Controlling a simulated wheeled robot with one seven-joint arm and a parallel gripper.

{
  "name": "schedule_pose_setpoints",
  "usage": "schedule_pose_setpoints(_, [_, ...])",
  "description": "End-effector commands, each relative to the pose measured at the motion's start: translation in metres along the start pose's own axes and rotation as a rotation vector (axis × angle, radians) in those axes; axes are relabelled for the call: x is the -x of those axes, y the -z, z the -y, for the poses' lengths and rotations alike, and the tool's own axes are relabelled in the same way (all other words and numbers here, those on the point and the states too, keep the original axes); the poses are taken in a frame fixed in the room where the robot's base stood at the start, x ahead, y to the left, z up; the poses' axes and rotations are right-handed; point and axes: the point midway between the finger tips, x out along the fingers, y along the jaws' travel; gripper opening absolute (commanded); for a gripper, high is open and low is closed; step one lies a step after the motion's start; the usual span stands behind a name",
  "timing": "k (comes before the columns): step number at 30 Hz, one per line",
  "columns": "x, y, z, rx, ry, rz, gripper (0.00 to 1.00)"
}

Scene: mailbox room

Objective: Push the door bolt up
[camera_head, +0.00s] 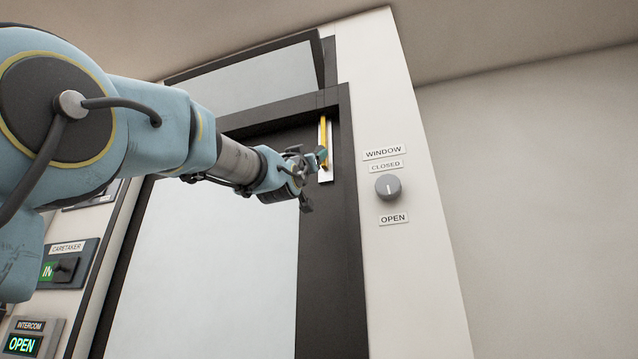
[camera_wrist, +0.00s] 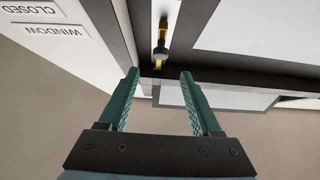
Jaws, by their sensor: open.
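The door bolt (camera_head: 323,132) is a yellow rod on a narrow white plate, upright near the top right corner of the dark door frame. In the wrist view, where the wall labels appear upside down, the bolt (camera_wrist: 164,29) shows a grey knob (camera_wrist: 160,51). My gripper (camera_head: 314,176) is close to the lower part of the bolt and partly covers it in the head view. In the wrist view my gripper (camera_wrist: 159,74) has two teal fingers spread apart with nothing between them. The knob appears beyond the fingertips, roughly centred between them. Contact cannot be told.
The door (camera_head: 235,255) has a large pale panel in a dark frame. Right of it, a grey window dial (camera_head: 388,187) sits on the white wall between labels. A caretaker switch (camera_head: 66,268) and an intercom panel (camera_head: 25,344) are at lower left.

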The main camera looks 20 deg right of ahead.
Motion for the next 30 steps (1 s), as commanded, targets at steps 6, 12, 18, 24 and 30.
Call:
schedule_pose_setpoints(6, [-0.046, 0.003, 0.001, 0.002, 0.001, 0.004, 0.66])
schedule_pose_setpoints(12, [-0.077, 0.002, 0.001, 0.001, 0.001, 0.004, 0.66])
schedule_pose_setpoints(18, [-0.092, 0.000, 0.001, 0.000, 0.001, 0.004, 0.66])
schedule_pose_setpoints(24, [-0.094, -0.002, 0.001, -0.001, 0.001, 0.004, 0.66])
schedule_pose_setpoints(30, [-0.093, -0.002, 0.001, -0.001, 0.001, 0.004, 0.61])
